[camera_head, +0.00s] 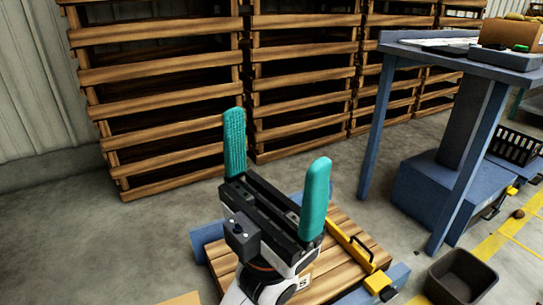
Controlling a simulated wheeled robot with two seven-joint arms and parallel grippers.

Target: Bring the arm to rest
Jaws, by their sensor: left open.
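My left gripper (276,172) is in the lower middle of the head view. Its two teal fingers point up and stand wide apart, with nothing between them. It is raised in front of a wooden slatted platform (345,228), which it partly hides. My right gripper does not show.
Tall stacked wooden pallet crates (170,75) line the back. A blue table (470,62) stands at the right with a box (508,34) on it. A dark bin (460,278) is on the floor at the lower right. The concrete floor (70,240) at left is clear.

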